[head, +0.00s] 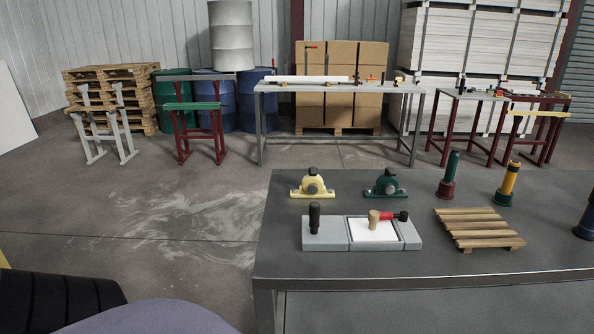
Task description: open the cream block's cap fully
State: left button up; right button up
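The cream block (301,188) stands at the back left of the grey table. It has a flat base and a rounded top, with a small dark knob on top and a grey round part in its middle. Its cap appears to be down over the round part, but it is too small to tell for sure. Neither my left nor my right gripper is in view.
A similar green block (373,188) stands to its right. In front lies a grey fixture (325,240) with a black upright handle and a red-and-black handle. A wooden slatted rack (475,228), a green-handled tool (451,170) and a yellow-handled tool (511,178) stand further right.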

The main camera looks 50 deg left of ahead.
aim_at(313, 170)
jog(key=j, duration=1.55)
